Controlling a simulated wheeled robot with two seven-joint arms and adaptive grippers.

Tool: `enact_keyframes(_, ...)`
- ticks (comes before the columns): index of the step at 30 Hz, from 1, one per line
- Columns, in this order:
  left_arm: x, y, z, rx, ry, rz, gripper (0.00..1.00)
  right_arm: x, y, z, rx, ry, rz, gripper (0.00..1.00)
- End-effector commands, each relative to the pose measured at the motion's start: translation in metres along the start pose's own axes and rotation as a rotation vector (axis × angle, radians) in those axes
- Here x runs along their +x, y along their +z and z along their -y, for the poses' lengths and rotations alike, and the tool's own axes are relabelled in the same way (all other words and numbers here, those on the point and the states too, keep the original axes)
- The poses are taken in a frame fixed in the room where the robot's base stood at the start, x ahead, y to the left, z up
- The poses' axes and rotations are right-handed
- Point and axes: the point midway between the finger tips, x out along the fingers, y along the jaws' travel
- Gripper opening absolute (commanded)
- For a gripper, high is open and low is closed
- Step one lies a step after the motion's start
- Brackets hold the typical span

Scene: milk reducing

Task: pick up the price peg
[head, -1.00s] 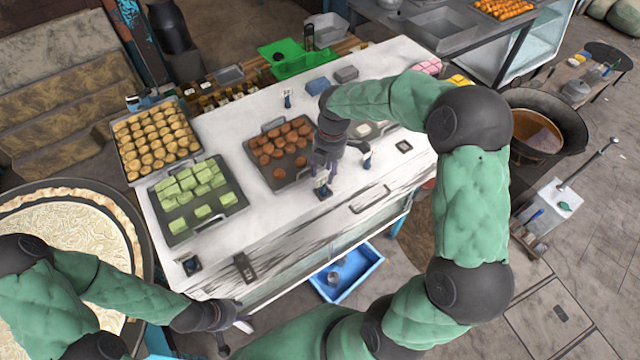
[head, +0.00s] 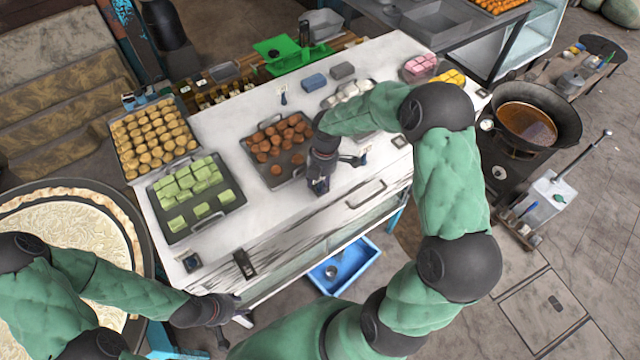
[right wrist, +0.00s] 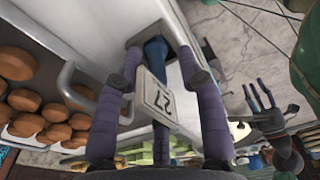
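The price peg (right wrist: 155,58) is a blue clip on a small dark base at the counter's front edge, with a white tag (right wrist: 157,102) reading 27. My right gripper (right wrist: 163,75) is open in the right wrist view, with its purple-grey fingers on either side of the peg and tag. I see gaps between the side fingers and the peg. In the head view my right gripper (head: 318,186) hangs low over the counter's front edge and covers most of the peg. My left gripper (head: 232,330) is open and empty, in front of the counter's left corner.
The white counter (head: 270,215) holds a tray of brown cakes (head: 278,148), a tray of green cubes (head: 195,195) and a tray of round pastries (head: 153,137). A door handle (head: 366,195) sits below the edge.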

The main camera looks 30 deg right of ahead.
Motion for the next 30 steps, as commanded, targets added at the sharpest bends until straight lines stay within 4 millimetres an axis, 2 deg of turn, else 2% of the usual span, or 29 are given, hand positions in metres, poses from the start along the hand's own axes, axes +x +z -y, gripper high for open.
enact_keyframes(1,0.000,0.000,0.000,0.000,0.000,0.000,0.40,0.000,0.000,0.000,0.000,0.000,0.000,0.18)
enact_keyframes(3,0.000,0.000,0.000,0.000,0.000,0.000,0.40,0.000,0.000,0.000,0.000,0.000,0.000,0.00)
enact_keyframes(14,0.000,0.000,0.000,0.000,0.000,0.000,0.40,-0.001,0.000,0.000,0.000,0.000,0.000,0.00)
enact_keyframes(19,0.003,0.000,0.001,0.000,0.000,0.000,0.40,-0.007,-0.001,-0.001,0.000,0.001,0.000,0.00)
enact_keyframes(25,0.011,0.000,0.004,0.000,0.000,0.000,0.40,-0.030,-0.004,-0.001,0.000,0.005,0.001,0.00)
enact_keyframes(30,0.015,-0.001,0.005,0.000,0.000,0.000,0.40,-0.058,-0.018,0.020,-0.001,0.005,0.001,0.00)
